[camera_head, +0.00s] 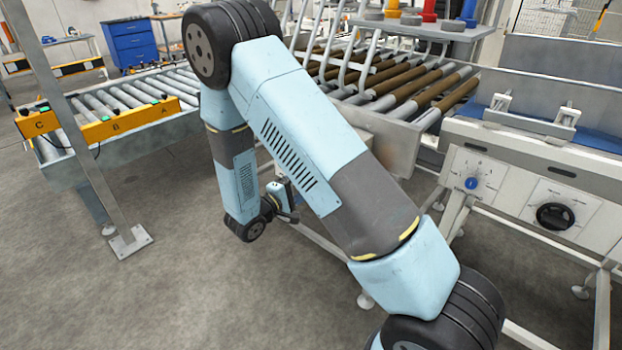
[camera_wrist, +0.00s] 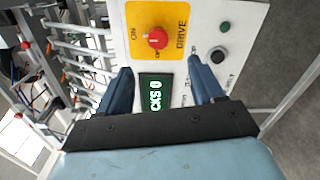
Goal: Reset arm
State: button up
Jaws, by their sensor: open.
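My arm spans the middle of the head view, folded over at the top with its lower end hanging down. My gripper is small and partly hidden there, near the white machine frame. In the wrist view my gripper (camera_wrist: 161,66) is open, with its two dark blue fingers apart and nothing between them that it holds. Beyond the fingers is a white control panel with a red knob (camera_wrist: 157,38) on a yellow plate marked DRIVE. A small green-lettered display (camera_wrist: 154,96) sits below the knob. I cannot tell whether the fingers touch the panel.
A roller conveyor with yellow lettered plates (camera_head: 115,126) is at left, beside a grey post (camera_head: 75,110). Brown rollers (camera_head: 410,97) lie behind my arm. A white machine with a blue knob (camera_head: 471,183) and a black handwheel (camera_head: 555,216) stands at right. Floor (camera_head: 170,285) is clear at front left.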

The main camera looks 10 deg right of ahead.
jog(key=shift+s+a, duration=0.45)
jog(key=shift+a, duration=0.15)
jog(key=s+d+r+m+g+y, duration=0.2)
jog(key=s+d+r+m+g, duration=0.2)
jog(key=s+d+r+g, duration=0.4)
jog(key=s+d+r+m+g+y, duration=0.2)
jog(key=s+d+r+m+g, duration=0.15)
jog(key=d+r, duration=0.4)
jog(key=s+a+r+m+t+y, duration=0.1)
jog(key=s+a+r+t+y, duration=0.1)
jog(key=s+r+y, duration=0.3)
jog(key=s+a+r+m+t+y, duration=0.1)
jog(key=s+r+t+y, duration=0.3)
jog(key=s+r, duration=0.6)
jog(key=shift+s+a+y, duration=0.5)
jog(key=shift+s+y, duration=0.2)
jog(key=shift+y, duration=0.1)
jog(key=shift+r+t, duration=0.1)
jog(key=shift+t, duration=0.15)
jog(key=shift+c, duration=0.2)
